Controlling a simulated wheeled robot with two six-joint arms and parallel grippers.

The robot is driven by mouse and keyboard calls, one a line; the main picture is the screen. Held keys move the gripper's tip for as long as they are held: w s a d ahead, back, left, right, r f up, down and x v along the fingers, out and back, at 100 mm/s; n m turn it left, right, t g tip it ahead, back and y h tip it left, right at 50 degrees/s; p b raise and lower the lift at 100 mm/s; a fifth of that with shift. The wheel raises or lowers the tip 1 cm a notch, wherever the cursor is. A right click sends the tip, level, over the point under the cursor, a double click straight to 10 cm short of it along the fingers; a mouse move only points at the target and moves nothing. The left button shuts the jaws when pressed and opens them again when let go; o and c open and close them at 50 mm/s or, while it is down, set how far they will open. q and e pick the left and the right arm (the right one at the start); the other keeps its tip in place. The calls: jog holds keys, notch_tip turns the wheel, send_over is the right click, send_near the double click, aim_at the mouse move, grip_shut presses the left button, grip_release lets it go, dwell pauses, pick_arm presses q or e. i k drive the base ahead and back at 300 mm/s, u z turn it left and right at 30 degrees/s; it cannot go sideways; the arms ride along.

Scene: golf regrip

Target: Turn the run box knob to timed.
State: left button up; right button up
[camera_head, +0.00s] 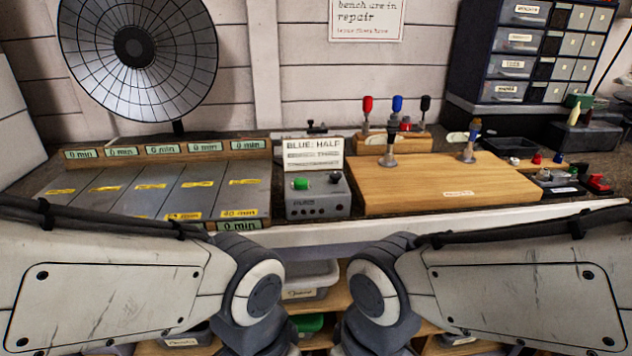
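The run box (318,203) is a small grey box near the front middle of the bench. A green button (300,184) is on the left of its top and a small dark knob (335,178) on the right. The knob's setting is too small to read. A white card (314,154) stands behind the box; its top line reads "BLUE: HALF", with smaller lines under it. Both my arms reach in low in front of the bench. Neither gripper shows, and nothing of mine touches the box.
A grey slatted panel (150,190) with several "0 min" tags lies left of the box. A wooden board (440,185) with two upright clamps lies right. Red, blue and black handled tools (397,105) stand behind. A heater dish (137,50) and drawer cabinet (525,50) are at the back.

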aim_at(336, 176)
jog(key=k, duration=1.05)
jog(key=u, duration=0.6)
jog(key=i, duration=0.9)
jog(key=z, duration=0.55)
jog(key=i, duration=0.7)
jog(key=z, duration=0.45)
